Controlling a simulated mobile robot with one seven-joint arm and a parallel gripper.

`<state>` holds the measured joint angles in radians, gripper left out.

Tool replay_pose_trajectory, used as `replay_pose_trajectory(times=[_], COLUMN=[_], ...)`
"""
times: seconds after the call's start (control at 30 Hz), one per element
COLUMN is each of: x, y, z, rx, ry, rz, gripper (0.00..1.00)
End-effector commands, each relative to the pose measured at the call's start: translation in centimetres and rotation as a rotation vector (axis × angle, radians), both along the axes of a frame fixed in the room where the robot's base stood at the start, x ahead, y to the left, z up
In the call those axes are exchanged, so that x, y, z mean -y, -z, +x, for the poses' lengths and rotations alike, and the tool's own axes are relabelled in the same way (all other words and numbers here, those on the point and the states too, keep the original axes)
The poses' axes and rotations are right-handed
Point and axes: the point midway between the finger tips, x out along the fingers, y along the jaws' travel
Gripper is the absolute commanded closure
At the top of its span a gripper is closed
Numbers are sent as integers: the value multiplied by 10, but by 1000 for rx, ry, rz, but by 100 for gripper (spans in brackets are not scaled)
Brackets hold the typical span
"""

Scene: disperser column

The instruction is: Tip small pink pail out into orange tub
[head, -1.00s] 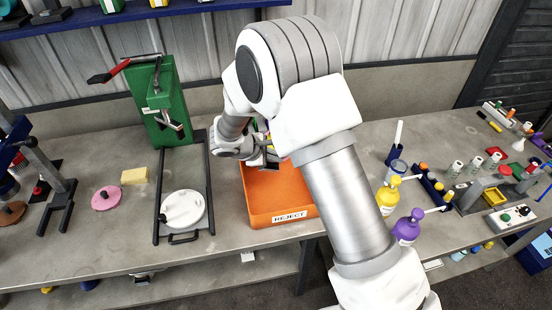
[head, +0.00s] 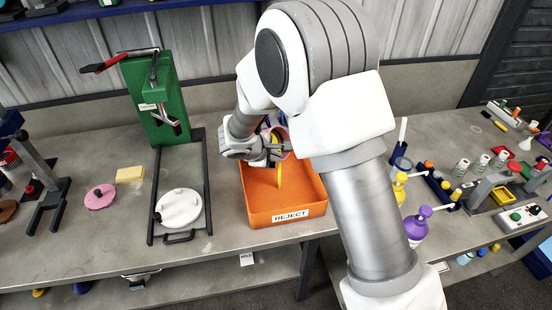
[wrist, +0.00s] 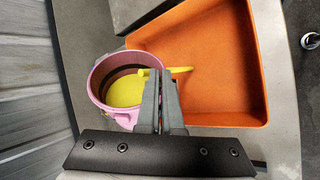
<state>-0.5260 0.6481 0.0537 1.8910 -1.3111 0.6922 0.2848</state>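The small pink pail (wrist: 97,88) is at my gripper (wrist: 162,82) in the wrist view, with the fingers closed at its rim. Yellow contents show inside it, and a yellow stream (wrist: 181,70) runs over the rim toward the orange tub (wrist: 225,110). In the head view the pail (head: 284,140) is tilted above the tub (head: 262,215), partly hidden by my gripper (head: 272,151) and arm. The yellow stream (head: 280,177) falls into the tub there. The tub stands on the bench with a REJECT label on its front.
A green press (head: 152,100) and a white lid-like disc (head: 180,208) on a black-railed stand are left of the tub. A yellow block (head: 130,174) and pink disc (head: 100,197) lie further left. Yellow (head: 399,186) and purple (head: 417,226) bottles stand to the right.

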Motion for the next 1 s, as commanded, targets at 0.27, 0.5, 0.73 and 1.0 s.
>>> replay_pose_trajectory(times=[0.27, 0.5, 0.73, 1.0], x=[0, 0, 0, -1], y=[6, 10, 13, 16], z=[0, 1, 1, 1], rx=[25, 43, 59, 73], ry=[1, 0, 1, 0], rz=[42, 74, 105, 131], gripper=[100, 100, 100, 100])
